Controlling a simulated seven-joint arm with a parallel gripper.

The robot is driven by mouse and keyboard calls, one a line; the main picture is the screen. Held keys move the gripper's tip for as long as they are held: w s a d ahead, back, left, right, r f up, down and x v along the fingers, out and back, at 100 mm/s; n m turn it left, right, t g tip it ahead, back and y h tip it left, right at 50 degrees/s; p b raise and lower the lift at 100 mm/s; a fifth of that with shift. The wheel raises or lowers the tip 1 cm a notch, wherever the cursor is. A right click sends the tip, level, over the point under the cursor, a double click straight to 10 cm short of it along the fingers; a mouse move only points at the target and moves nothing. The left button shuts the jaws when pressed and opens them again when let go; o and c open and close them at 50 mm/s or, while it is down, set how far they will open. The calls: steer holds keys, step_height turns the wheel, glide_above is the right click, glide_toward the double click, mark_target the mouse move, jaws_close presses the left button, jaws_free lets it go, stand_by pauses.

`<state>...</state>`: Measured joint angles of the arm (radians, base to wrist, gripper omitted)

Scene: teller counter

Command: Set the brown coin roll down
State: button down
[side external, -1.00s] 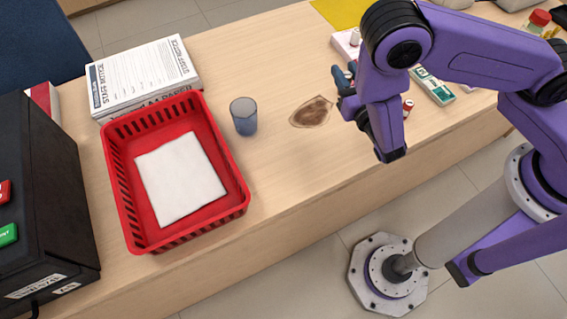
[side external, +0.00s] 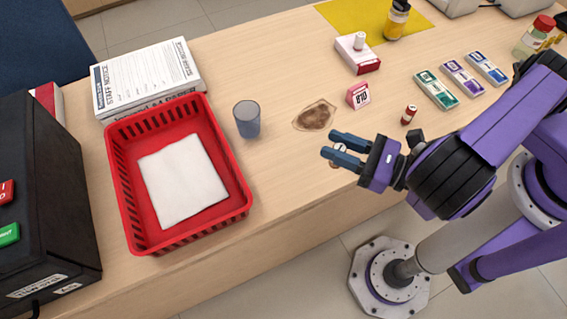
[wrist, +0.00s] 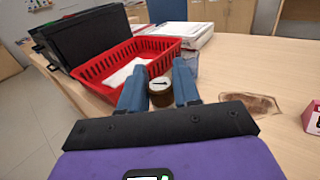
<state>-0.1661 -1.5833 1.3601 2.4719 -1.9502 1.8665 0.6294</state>
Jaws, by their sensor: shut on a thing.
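My gripper (side external: 337,150) is over the front part of the counter, right of the glass, with its fingers pointing left. It is shut on the brown coin roll (wrist: 161,98), which stands upright between the blue fingertips in the wrist view, its pale round end up. In the side view the fingers hide most of the roll, and only its pale end (side external: 340,149) and a little brown below show. I cannot tell whether its lower end touches the counter (side external: 290,170).
A blue glass (side external: 247,118) and a red basket (side external: 241,204) with a white sheet stand to the left. A brown stain patch (side external: 314,116) lies behind my gripper. A pink price sign (side external: 358,95) and a red roll (side external: 408,115) stand farther right. Bare counter lies between basket and gripper.

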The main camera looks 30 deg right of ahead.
steer(key=w+a+f, duration=0.7)
steer(key=a+f, duration=0.1)
steer(key=shift+w+f, duration=0.35)
steer(key=shift+w, duration=0.05)
steer(key=shift+s+f, duration=0.1)
steer(key=shift+f, duration=1.4)
steer(key=shift+f, duration=0.1)
steer(key=c, duration=0.8)
jaws_free()
